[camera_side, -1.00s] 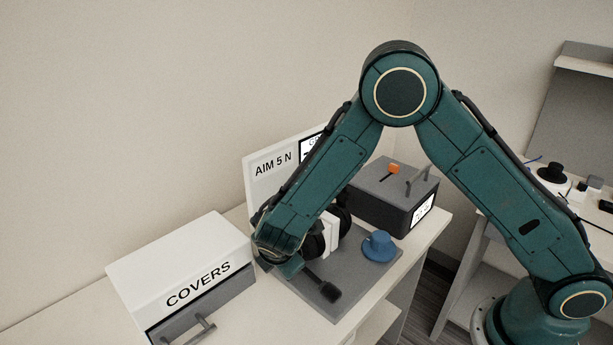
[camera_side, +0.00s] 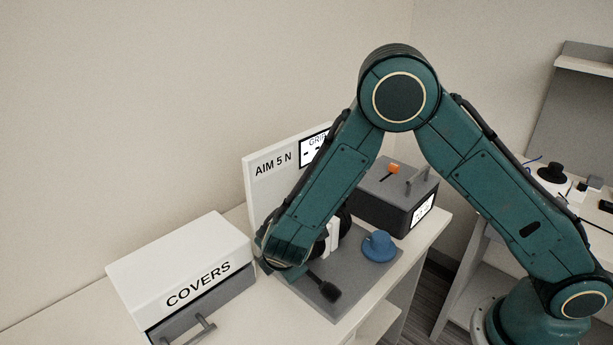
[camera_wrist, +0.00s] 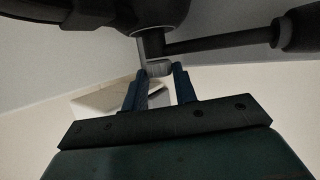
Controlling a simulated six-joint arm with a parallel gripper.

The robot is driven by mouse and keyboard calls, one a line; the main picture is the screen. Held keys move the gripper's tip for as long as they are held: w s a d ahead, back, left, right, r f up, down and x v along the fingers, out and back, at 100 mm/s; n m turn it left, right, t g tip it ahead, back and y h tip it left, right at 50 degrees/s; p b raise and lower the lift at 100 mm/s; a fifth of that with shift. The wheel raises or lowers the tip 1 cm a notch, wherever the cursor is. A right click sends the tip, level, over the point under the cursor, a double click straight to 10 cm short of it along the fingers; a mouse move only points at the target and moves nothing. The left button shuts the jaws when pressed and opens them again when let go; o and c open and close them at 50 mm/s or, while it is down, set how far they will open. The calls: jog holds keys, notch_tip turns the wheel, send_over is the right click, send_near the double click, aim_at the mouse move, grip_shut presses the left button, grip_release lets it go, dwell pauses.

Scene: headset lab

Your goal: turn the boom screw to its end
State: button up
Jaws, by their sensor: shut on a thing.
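The boom screw (camera_wrist: 158,68) is a small grey ribbed knob under the dark ear cup (camera_wrist: 125,12) in the wrist view. My gripper (camera_wrist: 161,74) has its two blue fingers on either side of the knob, shut on it at the fingertips. The dark boom (camera_wrist: 215,41) runs right from beside the screw to the thick microphone end (camera_wrist: 295,30). In the side view the microphone (camera_side: 329,291) hangs over the grey plate, and part of the headset's white and black body (camera_side: 333,236) shows. My wrist hides the screw and fingertips there.
A white COVERS box (camera_side: 185,262) with a grey drawer stands close left of my wrist. Behind is the AIM 5 N panel (camera_side: 262,190). A blue knobbed piece (camera_side: 379,247) sits on the grey plate (camera_side: 358,279). A dark grey box (camera_side: 385,200) with an orange switch stands behind it.

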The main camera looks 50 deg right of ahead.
jog(key=t, duration=0.3)
jog(key=m+t, duration=0.1)
jog(key=shift+s+f+t, duration=0.35)
jog(key=shift+f+t, duration=0.05)
jog(key=shift+f+m+t+h, duration=0.15)
jog(key=shift+m+t+h, duration=0.3)
jog(key=shift+t, duration=0.85)
jog(key=o, duration=1)
jog(key=shift+s, duration=0.1)
jog(key=shift+v, duration=3.7)
jog(key=shift+f, duration=0.1)
